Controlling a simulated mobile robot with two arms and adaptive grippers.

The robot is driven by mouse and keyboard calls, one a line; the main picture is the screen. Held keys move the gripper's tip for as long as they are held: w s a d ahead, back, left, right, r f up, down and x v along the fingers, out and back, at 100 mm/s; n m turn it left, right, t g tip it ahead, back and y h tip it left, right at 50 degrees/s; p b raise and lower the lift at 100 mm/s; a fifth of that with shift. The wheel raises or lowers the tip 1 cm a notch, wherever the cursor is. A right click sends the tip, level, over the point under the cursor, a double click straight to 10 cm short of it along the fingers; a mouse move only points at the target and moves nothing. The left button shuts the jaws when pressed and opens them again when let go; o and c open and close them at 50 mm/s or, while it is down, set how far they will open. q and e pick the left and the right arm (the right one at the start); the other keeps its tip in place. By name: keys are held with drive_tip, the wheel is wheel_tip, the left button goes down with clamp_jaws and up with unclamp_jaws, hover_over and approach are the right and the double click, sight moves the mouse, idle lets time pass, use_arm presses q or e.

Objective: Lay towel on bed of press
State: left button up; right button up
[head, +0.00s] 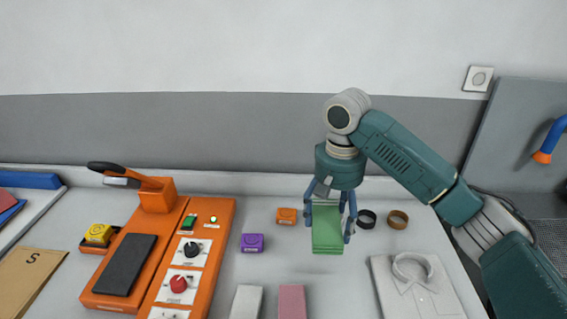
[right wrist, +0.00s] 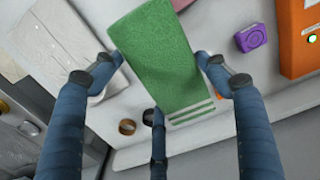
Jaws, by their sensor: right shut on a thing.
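A green towel (head: 327,235) with white stripes at one end, which show in the right wrist view (right wrist: 165,62), is between the blue fingers of my right gripper (head: 330,224). The gripper is shut on it. I cannot tell whether the towel is clear of the table. The orange press (head: 146,262) stands at the left, well away from the towel. Its dark, flat bed (head: 126,265) is bare, and its black-handled lever (head: 118,172) points up and left. My left gripper is not in view.
An orange control panel (head: 214,238) with knobs sits right of the bed. A purple block (head: 252,243) and orange block (head: 286,216) lie between panel and towel. Black (head: 367,219) and brown (head: 398,219) rings and a folded shirt (head: 419,287) are right. White (head: 246,302) and pink (head: 292,302) cloths lie in front.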

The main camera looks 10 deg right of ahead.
sight(332, 243)
drive_tip(key=shift+n, duration=0.8)
drive_tip(key=s+a, duration=0.1)
drive_tip(key=s, duration=0.1)
drive_tip(key=s+f+b, duration=0.1)
drive_tip(key=s, duration=0.1)
drive_tip(key=s+a, duration=0.1)
drive_tip(key=s, duration=0.1)
drive_tip(key=shift+s+a+f, duration=0.2)
drive_tip(key=shift+a+f, duration=0.1)
drive_tip(key=s+a+f+n+b, duration=0.1)
drive_tip(key=s+f, duration=0.1)
drive_tip(key=s, duration=0.9)
drive_tip(key=shift+s+a+f+n, duration=0.15)
drive_tip(key=shift+a+f+n, duration=0.15)
drive_tip(key=shift+a+f, duration=0.1)
drive_tip(key=shift+d, duration=0.1)
